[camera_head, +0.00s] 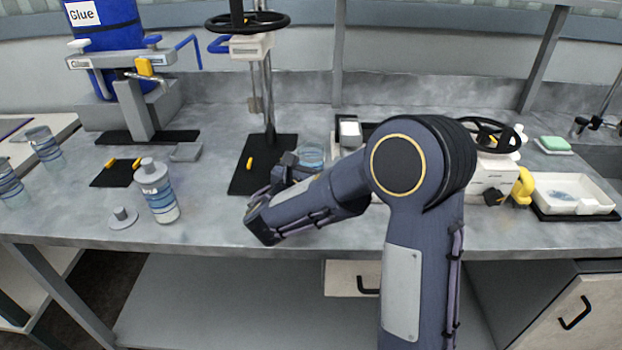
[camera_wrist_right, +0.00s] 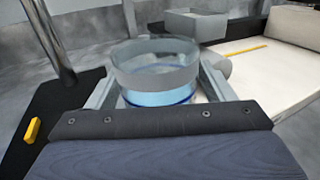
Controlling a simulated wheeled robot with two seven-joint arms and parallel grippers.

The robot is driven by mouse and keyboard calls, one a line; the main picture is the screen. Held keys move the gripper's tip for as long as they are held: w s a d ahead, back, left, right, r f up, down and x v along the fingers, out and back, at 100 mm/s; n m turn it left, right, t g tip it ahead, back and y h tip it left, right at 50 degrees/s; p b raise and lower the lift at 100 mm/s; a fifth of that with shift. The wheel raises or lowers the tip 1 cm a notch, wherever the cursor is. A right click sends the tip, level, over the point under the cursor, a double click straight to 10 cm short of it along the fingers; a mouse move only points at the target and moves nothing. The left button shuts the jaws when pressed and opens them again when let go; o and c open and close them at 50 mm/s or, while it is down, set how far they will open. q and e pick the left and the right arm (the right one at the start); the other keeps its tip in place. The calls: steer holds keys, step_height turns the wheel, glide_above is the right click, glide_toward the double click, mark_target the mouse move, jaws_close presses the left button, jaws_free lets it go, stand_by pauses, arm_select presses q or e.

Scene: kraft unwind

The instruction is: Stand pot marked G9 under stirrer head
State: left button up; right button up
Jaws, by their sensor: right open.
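A clear pot with a blue band (camera_head: 311,156) stands just right of the stirrer's black base (camera_head: 250,178); no G9 mark is readable on it. In the right wrist view the pot (camera_wrist_right: 155,72) is between the two fingers of my right gripper (camera_wrist_right: 158,84), which is open around it. In the head view my right gripper (camera_head: 293,165) is partly hidden by its own wrist. The stirrer head (camera_head: 250,46) is up on its pole, with a shaft and paddle (camera_head: 254,104) hanging over the base. My left gripper is out of view.
More pots (camera_head: 44,147) stand at far left. A blue glue drum (camera_head: 105,30) is on a stand at back left. A white tray (camera_head: 568,194) lies at right.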

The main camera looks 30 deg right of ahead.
steer(key=c, duration=1.2)
